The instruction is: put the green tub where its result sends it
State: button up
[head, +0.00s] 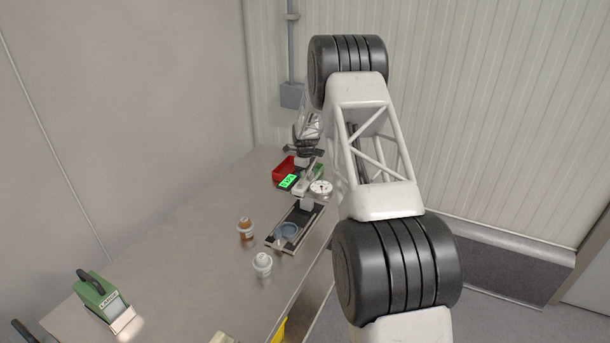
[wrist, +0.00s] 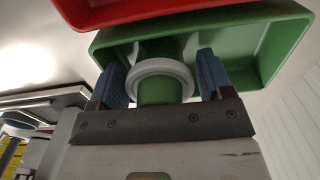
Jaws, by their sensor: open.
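The green tub (wrist: 158,92), with a white ring around it, sits between the blue fingertips of my gripper (wrist: 161,75) in the wrist view. The fingers are open, with a gap on each side of the tub. The green bin (wrist: 258,50) spreads behind and around the tub; whether the tub rests on its floor I cannot tell. The red bin (wrist: 150,8) is at the top edge of the wrist view. In the head view my gripper (head: 303,150) is at the far end of the bench, by the red bin (head: 284,171) and the mostly hidden green bin (head: 319,172). The tub cannot be made out there.
A lit green display (head: 288,181) and a round white dial (head: 321,188) stand before the bins. A dark track (head: 277,241) holds a blue dish (head: 287,232). An amber container (head: 246,228) and a white one (head: 262,265) stand left. A green device (head: 97,294) is nearer.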

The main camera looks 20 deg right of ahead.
notch_tip(320, 180, up, 12)
jog(key=shift+r, duration=0.1)
dwell(0.5)
dwell(0.5)
jog(key=shift+s+a+r, duration=0.1)
jog(key=shift+s+r, duration=0.05)
jog(key=shift+r, duration=0.05)
jog(key=s+a+r+n, duration=0.4)
jog(key=s+r, duration=0.4)
jog(key=s, duration=0.2)
jog(key=s+a+r+n+t, duration=0.1)
jog(key=s+a+r+n, duration=0.5)
jog(key=s, duration=0.5)
jog(key=s+a+r+n, duration=0.1)
jog(key=s+r+n, duration=0.2)
jog(key=s+r, duration=0.65)
jog(key=s+a+f+n, duration=0.1)
jog(key=s+n, duration=0.3)
jog(key=s, duration=0.9)
jog(key=s+a+f+n+t, duration=0.1)
jog(key=s+a+n, duration=0.2)
jog(key=s, duration=1)
jog(key=s+a+n, duration=0.2)
jog(key=s+n, duration=0.4)
jog(key=s, duration=0.6)
jog(key=shift+s+a+f+n+t, duration=0.3)
jog(key=shift+s+a+f+n, duration=0.1)
